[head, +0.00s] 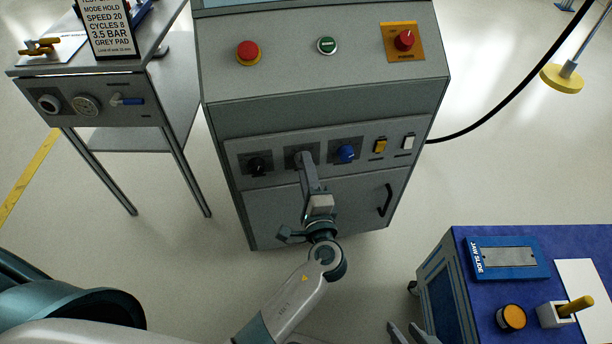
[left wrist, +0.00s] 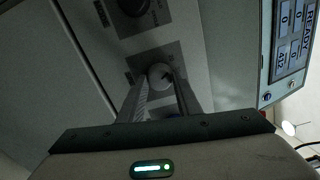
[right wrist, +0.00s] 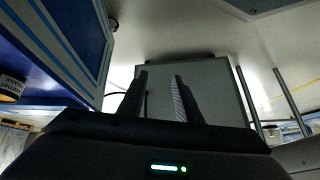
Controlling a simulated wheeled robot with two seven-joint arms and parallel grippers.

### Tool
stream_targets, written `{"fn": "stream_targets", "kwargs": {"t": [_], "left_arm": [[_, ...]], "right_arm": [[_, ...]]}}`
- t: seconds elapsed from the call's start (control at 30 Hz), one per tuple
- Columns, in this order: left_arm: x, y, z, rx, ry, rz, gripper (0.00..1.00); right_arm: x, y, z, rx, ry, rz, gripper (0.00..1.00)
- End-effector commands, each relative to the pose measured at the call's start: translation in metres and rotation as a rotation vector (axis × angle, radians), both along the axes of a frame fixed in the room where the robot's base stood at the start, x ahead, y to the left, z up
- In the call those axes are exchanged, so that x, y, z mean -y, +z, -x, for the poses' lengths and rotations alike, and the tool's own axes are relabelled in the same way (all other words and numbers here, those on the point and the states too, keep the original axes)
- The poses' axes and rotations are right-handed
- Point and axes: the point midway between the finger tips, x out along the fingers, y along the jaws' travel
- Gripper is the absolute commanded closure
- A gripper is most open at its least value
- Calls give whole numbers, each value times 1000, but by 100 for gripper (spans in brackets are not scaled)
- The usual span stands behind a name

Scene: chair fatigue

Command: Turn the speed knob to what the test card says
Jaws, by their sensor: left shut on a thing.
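The test card (head: 107,28) stands at upper left in the head view and reads "MODE HOLD, SPEED 20, CYCLES 8, 3.5 BAR, GREY PAD". The grey cabinet's front panel has a black knob (head: 258,165), a pale grey middle knob (left wrist: 160,74) and a blue knob (head: 347,153). My left gripper (head: 305,163) is shut on the middle knob, with a finger on each side in the left wrist view (left wrist: 158,78). My right gripper (right wrist: 161,78) is open and empty, low in the head view.
Above are a red button (head: 249,52), a green button (head: 327,45) and a red switch (head: 404,40). A yellow rocker (head: 380,146) and a white rocker (head: 408,142) sit right of the knobs. A blue cart (head: 462,232) stands at lower right. A screen (left wrist: 290,40) reads "READY".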

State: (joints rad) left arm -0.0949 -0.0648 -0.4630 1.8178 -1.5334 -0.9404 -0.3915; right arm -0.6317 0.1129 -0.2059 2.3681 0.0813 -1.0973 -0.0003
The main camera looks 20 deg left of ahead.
Motion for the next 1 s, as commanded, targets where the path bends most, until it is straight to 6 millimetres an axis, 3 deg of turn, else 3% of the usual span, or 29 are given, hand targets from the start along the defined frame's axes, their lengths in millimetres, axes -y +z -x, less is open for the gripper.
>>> {"fn": "stream_targets", "kwargs": {"t": [0.4,0.93,0.97,1.0], "left_arm": [[0,-2,1,69,1,135,91],[0,-1,0,79,1,154,91],[0,0,0,80,1,154,67],[0,0,0,79,1,153,57]], "right_arm": [[-22,9,-13,129,8,-82,69],[-26,16,-21,177,8,-92,69],[-26,16,-21,177,8,-92,69],[-26,16,-21,177,8,-92,69]]}}
